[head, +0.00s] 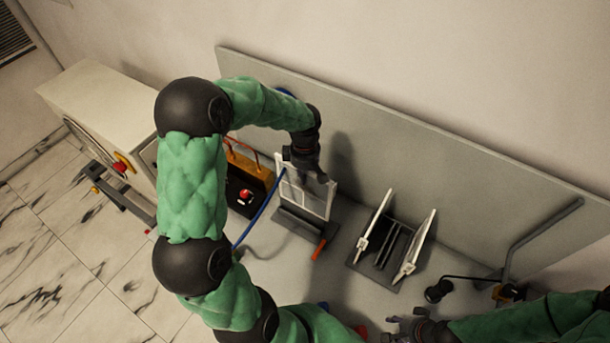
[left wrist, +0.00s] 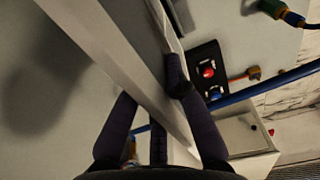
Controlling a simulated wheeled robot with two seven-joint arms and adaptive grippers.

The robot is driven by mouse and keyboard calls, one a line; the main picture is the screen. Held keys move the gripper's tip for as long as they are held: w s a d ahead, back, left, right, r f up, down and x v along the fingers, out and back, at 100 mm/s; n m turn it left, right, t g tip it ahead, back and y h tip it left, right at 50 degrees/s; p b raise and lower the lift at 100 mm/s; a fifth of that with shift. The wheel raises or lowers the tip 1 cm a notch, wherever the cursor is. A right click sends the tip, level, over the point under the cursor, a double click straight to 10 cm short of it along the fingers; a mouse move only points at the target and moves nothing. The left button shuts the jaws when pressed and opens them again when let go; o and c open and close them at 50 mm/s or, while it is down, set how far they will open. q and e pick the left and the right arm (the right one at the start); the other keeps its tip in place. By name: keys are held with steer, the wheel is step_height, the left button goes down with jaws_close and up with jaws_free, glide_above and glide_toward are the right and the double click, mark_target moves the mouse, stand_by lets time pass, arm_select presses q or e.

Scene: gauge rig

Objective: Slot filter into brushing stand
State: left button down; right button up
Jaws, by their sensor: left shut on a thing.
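The filter (head: 318,203), a thin panel with a white frame, stands upright over a dark grey slotted base (head: 292,223) in the head view. I cannot tell whether its lower edge sits in that base. My left gripper (head: 310,175) is shut on the filter's top edge. The brushing stand (head: 395,246), apparently the dark base with two white side plates, is to the right of the filter with an empty middle. My right gripper (head: 410,327) is at the bottom edge, partly cut off.
A grey back panel (head: 420,150) runs behind the bench. A black box with a red button (head: 245,196) and a blue hose (head: 262,212) are left of the filter. An orange-red handle (head: 319,249) lies in front. A bent grey rod (head: 540,235) stands at right.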

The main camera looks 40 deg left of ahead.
mark_target(305, 186)
arm_select(q)
steer(key=shift+f+b, duration=2.25)
steer(key=shift+f, duration=0.5)
arm_select(e)
steer(key=shift+f, duration=2.4)
arm_select(q)
steer(key=shift+s+b, duration=0.1)
steer(key=shift+b, duration=0.3)
arm_select(e)
steer(key=shift+f, duration=0.4)
